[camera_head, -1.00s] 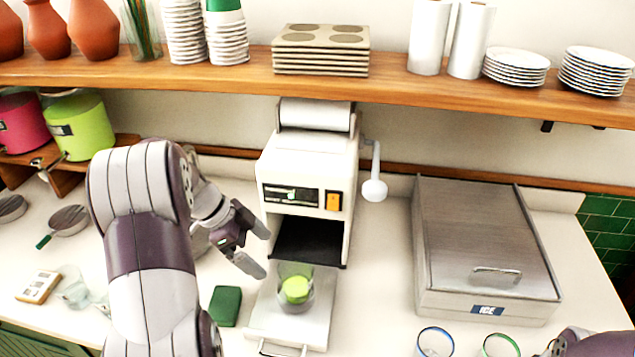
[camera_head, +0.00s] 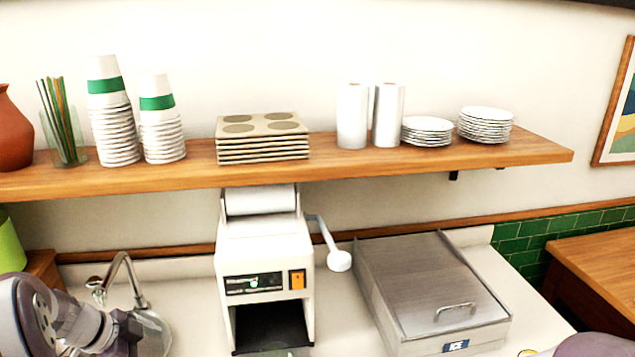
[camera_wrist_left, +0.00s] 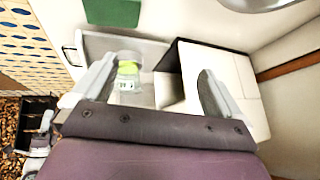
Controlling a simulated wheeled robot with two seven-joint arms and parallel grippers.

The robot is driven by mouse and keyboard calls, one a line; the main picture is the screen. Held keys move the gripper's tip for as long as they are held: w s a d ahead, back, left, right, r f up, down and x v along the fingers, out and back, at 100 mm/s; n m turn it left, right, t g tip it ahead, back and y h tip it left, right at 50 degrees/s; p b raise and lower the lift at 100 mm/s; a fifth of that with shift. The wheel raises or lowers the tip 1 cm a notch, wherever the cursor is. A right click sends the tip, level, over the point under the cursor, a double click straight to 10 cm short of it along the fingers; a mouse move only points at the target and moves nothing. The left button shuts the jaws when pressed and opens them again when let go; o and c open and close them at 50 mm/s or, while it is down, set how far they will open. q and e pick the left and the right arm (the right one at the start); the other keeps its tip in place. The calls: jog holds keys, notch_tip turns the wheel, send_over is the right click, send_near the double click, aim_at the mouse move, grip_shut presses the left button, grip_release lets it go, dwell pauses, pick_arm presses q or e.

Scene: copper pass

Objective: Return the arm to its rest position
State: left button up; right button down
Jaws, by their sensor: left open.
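My left arm (camera_head: 60,320) shows at the lower left of the head view, in front of the sink tap; its fingertips are below the picture there. In the left wrist view my left gripper (camera_wrist_left: 155,68) is open, its two grey fingers spread with nothing held between them. Beyond the fingers, a clear glass with lime-green content (camera_wrist_left: 128,72) stands on the pulled-out tray (camera_wrist_left: 95,45) of the white machine (camera_wrist_left: 225,75). A bit of my right arm (camera_head: 597,346) shows at the bottom right of the head view; its gripper is out of view.
The white machine (camera_head: 265,250) with a side lever (camera_head: 338,260) stands on the counter. A steel ice bin (camera_head: 430,285) is right of it. A wooden shelf (camera_head: 330,165) holds cups, plates and rolls. A green block (camera_wrist_left: 112,12) lies beside the tray. A sink tap (camera_head: 125,275) is at left.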

pick_arm(q)
jog(key=w+a+n+t+y, duration=0.4)
jog(key=n+y, duration=0.2)
jog(key=n, duration=0.1)
jog(key=s+d+f+n+g, duration=0.1)
jog(key=s+d+n+g, duration=0.2)
jog(key=s+d, duration=0.6)
jog(key=s+d+f+n+g+h, duration=0.1)
jog(key=s+d+n+g, duration=0.2)
jog(key=s+d, duration=0.6)
jog(key=d+g, duration=0.1)
jog(key=d, duration=0.2)
jog(key=shift+f, duration=0.25)
pick_arm(e)
jog(key=shift+w+d+f, duration=0.15)
jog(key=shift+w+d, duration=0.05)
jog(key=shift+d, duration=0.05)
pick_arm(q)
jog(key=shift+w+d, duration=0.1)
pick_arm(e)
jog(key=shift+s, duration=0.1)
